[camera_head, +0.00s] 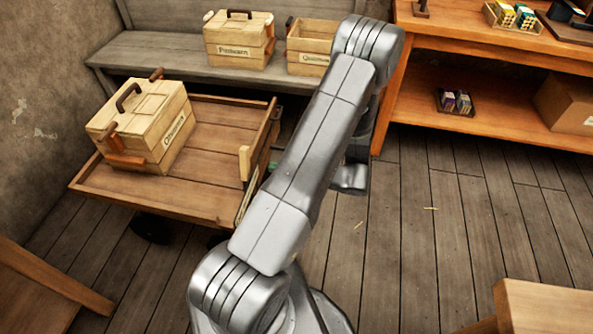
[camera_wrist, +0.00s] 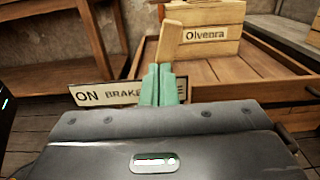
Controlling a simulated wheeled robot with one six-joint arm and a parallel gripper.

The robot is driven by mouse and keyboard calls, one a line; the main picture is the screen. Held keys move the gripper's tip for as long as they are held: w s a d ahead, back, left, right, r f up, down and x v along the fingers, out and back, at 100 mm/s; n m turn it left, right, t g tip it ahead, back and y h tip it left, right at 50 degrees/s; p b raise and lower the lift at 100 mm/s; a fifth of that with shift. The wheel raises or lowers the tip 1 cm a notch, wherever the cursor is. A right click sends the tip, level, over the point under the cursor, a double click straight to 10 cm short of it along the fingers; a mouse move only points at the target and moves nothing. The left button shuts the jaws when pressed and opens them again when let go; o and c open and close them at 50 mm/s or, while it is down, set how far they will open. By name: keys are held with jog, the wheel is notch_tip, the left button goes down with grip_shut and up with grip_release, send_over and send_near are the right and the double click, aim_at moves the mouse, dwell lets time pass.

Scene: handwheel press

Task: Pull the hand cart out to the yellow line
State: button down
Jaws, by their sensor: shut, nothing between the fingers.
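The hand cart (camera_head: 200,195) is a low wooden tray on dark wheels at the left in the head view, in front of a grey bench. A lidded wooden crate (camera_head: 145,120) stands in it. The cart also shows in the wrist view (camera_wrist: 245,90), with the crate labelled "Olvenra" (camera_wrist: 208,38). A pale wooden lever (camera_wrist: 169,42) stands up at the cart's near corner, beside a plate (camera_wrist: 110,94) reading "ON BRAKE". My gripper (camera_wrist: 160,82) has its green fingers together in front of the lever's lower part; I cannot tell whether they touch it. I see no yellow line.
The grey bench (camera_head: 150,50) holds a lidded crate (camera_head: 238,42) and an open crate (camera_head: 308,45). An orange wooden shelf unit (camera_head: 480,95) stands at the back right. Wooden furniture corners (camera_head: 45,285) (camera_head: 545,310) show at the front. The plank floor right of my arm is clear.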

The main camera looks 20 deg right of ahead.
aim_at(247, 163)
jog(key=x, duration=0.6)
jog(key=shift+w, duration=0.1)
